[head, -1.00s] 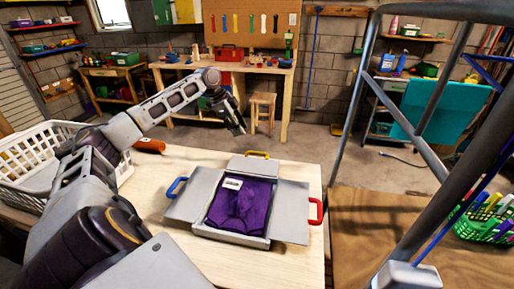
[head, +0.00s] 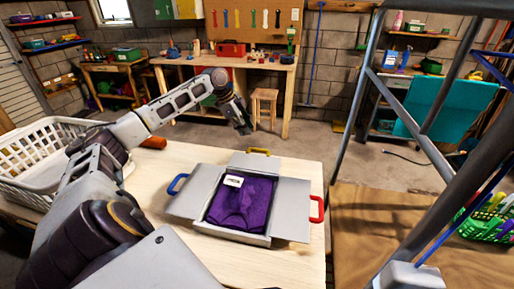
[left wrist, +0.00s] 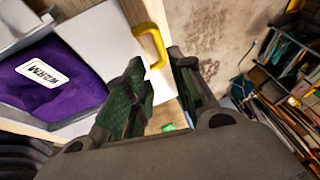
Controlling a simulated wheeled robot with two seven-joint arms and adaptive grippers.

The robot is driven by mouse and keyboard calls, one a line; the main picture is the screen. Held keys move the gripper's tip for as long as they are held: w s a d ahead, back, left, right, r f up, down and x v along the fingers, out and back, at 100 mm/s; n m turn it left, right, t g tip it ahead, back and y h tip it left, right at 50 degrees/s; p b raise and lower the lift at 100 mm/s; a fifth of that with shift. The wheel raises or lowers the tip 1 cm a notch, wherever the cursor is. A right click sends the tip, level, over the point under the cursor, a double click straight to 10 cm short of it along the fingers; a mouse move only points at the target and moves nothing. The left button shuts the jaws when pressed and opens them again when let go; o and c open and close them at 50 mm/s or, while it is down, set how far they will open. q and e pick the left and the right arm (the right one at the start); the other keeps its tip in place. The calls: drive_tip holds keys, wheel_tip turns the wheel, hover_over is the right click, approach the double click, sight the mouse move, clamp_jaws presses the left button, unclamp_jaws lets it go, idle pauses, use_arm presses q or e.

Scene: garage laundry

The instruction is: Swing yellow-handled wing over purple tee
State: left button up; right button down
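A grey folding board with hinged wings lies on the wooden table. The purple tee (head: 243,204) with a white label lies flat on its middle panel, and shows in the left wrist view (left wrist: 50,88). The far wing (head: 254,163) with the yellow handle (head: 259,152) lies folded outward; the handle also shows in the left wrist view (left wrist: 155,45). The left wing has a blue handle (head: 178,184), the right wing a red handle (head: 317,209); both lie outward. My left gripper (head: 245,130) is open and empty, its fingers (left wrist: 160,66) near the yellow handle. My right gripper is out of view.
A white laundry basket (head: 40,160) stands at the table's left end, near an orange-red object (head: 153,143). A dark metal frame (head: 420,185) rises at the right, with a green basket (head: 490,222) beyond. A workbench and stool (head: 264,104) stand behind.

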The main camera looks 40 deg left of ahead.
sight(256, 159)
use_arm(q)
drive_tip(key=x, duration=1.2)
drive_tip(key=shift+s, duration=0.1)
clamp_jaws()
